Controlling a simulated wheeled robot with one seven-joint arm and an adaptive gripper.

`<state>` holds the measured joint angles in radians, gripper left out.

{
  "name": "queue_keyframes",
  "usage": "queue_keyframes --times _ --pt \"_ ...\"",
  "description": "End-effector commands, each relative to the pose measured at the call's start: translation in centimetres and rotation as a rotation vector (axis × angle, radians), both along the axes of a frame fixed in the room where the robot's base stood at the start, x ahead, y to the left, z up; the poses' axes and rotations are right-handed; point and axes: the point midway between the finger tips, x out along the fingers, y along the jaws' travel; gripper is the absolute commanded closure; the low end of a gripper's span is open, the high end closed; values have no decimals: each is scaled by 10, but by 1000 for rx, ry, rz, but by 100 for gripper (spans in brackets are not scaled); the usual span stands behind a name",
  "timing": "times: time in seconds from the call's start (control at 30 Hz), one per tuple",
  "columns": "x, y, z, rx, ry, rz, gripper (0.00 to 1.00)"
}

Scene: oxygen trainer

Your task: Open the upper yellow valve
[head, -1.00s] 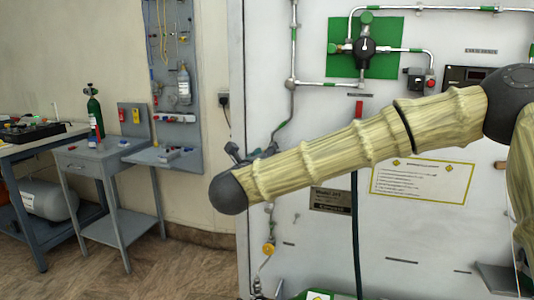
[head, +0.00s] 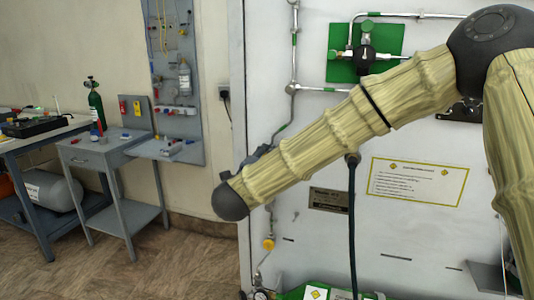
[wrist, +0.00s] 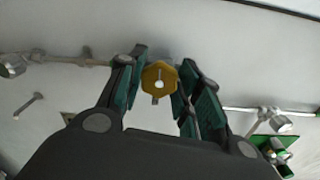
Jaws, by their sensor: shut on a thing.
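In the wrist view a yellow, roughly hexagonal valve knob (wrist: 158,80) with a pale centre sits between the fingers of my gripper (wrist: 160,72). The fingers are shut on it, one on each side. The knob is on a thin pipe along the pale panel. In the head view my arm hides this upper knob and most of the gripper; only a small dark part shows above the forearm. A lower yellow valve (head: 268,243) shows below my arm on the panel's left pipe.
The white panel (head: 310,255) carries pipes and a green plate with a black regulator (head: 365,58). A dark hose (head: 352,215) hangs below my arm. At left stand a grey side table (head: 90,152) and a green bottle (head: 95,108). Floor between them and the panel is clear.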

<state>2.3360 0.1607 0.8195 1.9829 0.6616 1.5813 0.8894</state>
Motion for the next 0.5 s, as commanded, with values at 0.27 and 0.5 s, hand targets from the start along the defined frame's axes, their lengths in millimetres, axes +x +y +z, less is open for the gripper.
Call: queue_keyframes --times 0.27,0.5 --pt "-1 0 2 -253 83 0 90" --pt "-1 0 1 -469 155 0 90"
